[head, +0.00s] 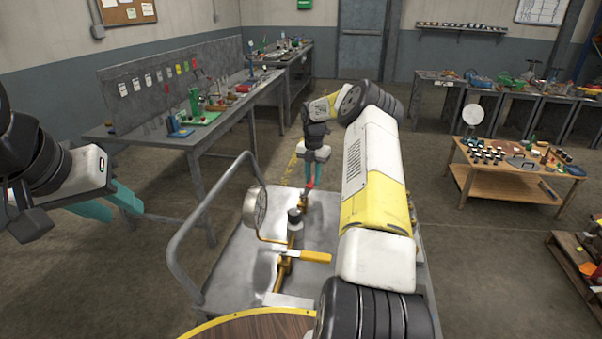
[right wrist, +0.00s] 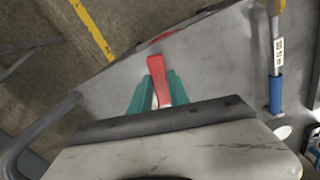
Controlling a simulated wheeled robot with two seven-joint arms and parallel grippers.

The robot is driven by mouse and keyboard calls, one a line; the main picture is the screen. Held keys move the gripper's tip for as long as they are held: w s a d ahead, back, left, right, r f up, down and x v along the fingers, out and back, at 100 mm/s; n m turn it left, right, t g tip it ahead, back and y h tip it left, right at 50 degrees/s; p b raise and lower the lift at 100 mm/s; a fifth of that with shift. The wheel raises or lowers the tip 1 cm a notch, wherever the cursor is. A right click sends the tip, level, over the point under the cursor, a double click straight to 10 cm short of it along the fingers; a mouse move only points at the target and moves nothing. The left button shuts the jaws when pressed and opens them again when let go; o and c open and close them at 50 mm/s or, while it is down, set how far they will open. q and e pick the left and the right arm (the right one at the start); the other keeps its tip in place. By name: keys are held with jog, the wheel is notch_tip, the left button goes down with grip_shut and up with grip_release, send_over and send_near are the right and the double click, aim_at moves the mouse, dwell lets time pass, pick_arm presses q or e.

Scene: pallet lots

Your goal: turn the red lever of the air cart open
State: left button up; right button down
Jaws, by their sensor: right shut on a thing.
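The air cart (head: 228,255) is a grey metal cart with a tubular handle, right in front of me. Its red lever (head: 310,185) shows as a small red piece at the far part of the cart top. In the right wrist view the red lever (right wrist: 157,70) sticks out between the teal fingertips. My right gripper (head: 314,178) is shut on it, coming from above; the fingers hide part of the lever. My left gripper (head: 120,203) is raised at the left, away from the cart; its teal fingers appear apart and hold nothing.
A pressure gauge (head: 256,207) and yellow pipework with a yellow handle (head: 315,257) stand on the cart. A grey workbench (head: 215,125) is at the left and a wooden table (head: 515,183) at the right.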

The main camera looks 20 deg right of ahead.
jog(key=shift+w+a+n, duration=0.35)
jog(key=shift+a+n, duration=0.1)
jog(key=shift+n, duration=0.25)
jog(key=shift+w+a+n, duration=0.3)
jog(key=shift+a+n, duration=0.15)
jog(key=shift+n, duration=0.25)
jog(key=c, duration=1.2)
grip_release()
jog(key=shift+a, duration=0.1)
jog(key=shift+c, duration=0.2)
notch_tip(320, 180, up, 8)
jog(key=shift+f, duration=0.1)
